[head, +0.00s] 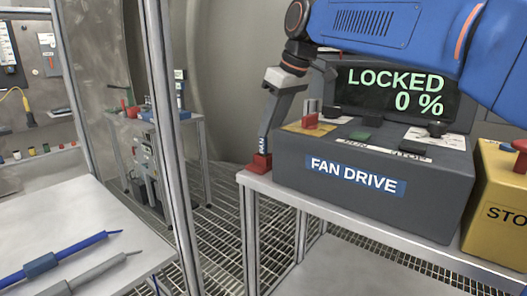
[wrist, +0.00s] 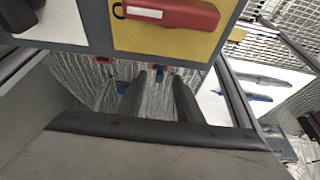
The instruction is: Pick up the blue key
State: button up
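A small blue piece that may be the blue key (wrist: 160,75) shows in the wrist view, below a small red part at the console's edge. My gripper (wrist: 158,78) is open, its two dark fingers spread on either side of the blue piece, with a gap visible. In the head view my gripper (head: 264,143) reaches down beside the left end of the fan drive console, near a red block (head: 258,163) on the bench corner. A small blue label shows just above that block. The key's full shape is hidden there, and contact cannot be told.
The fan drive console (head: 350,183) has a screen reading LOCKED 0 %. A yellow STOP box (head: 497,205) is at right. A left table (head: 60,215) holds blue and grey rods. Metal posts (head: 165,110) stand between.

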aim_at(263, 142)
jog(key=shift+w+a+x, duration=0.1)
jog(key=shift+a+x, duration=0.05)
jog(key=shift+x, duration=1.25)
jog(key=shift+w+a+x, duration=0.15)
jog(key=shift+x, duration=1.25)
jog(key=shift+r, duration=0.2)
grip_shut()
